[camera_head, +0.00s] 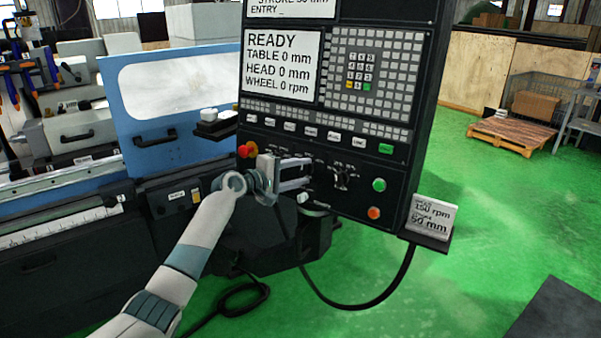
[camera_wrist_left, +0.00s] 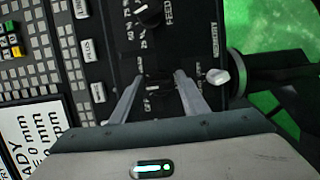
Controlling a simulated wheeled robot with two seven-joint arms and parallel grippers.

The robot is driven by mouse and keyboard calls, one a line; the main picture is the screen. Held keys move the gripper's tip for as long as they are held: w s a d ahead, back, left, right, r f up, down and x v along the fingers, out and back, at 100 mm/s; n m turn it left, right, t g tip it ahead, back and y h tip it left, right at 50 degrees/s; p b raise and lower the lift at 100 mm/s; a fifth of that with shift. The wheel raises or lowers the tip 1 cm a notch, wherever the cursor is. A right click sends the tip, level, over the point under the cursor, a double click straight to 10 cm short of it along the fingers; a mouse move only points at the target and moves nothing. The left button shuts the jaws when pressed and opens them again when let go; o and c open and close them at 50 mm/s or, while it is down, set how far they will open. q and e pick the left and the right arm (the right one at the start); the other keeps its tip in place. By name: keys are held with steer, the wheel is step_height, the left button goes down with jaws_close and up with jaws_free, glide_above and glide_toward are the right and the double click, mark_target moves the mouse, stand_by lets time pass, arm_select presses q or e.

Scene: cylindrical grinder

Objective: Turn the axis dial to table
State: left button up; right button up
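My left gripper (camera_head: 307,171) reaches in from the left to the lower part of the black control panel (camera_head: 385,110). In the left wrist view its two fingers (camera_wrist_left: 159,77) are spread apart, with a small dark dial (camera_wrist_left: 158,90) between them. The fingers stand on either side of this dial; I cannot tell whether they touch it. In the head view the fingers largely hide the dial. Another dark dial (camera_head: 342,175), marked FEED in the wrist view, sits to the right. My right gripper is out of view.
A red emergency button (camera_head: 247,149) is just left of the gripper. Green (camera_head: 379,184) and orange (camera_head: 374,213) buttons are at the panel's right. A white knob (camera_wrist_left: 217,76) is beside the fingers. The screen (camera_head: 280,62) reads READY, TABLE 0 mm.

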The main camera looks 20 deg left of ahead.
arm_select(q)
steer(key=shift+o, duration=0.4)
steer(key=b+v, duration=0.5)
steer(key=v, duration=1.2)
steer(key=shift+s, duration=0.2)
steer(key=shift+a, duration=0.1)
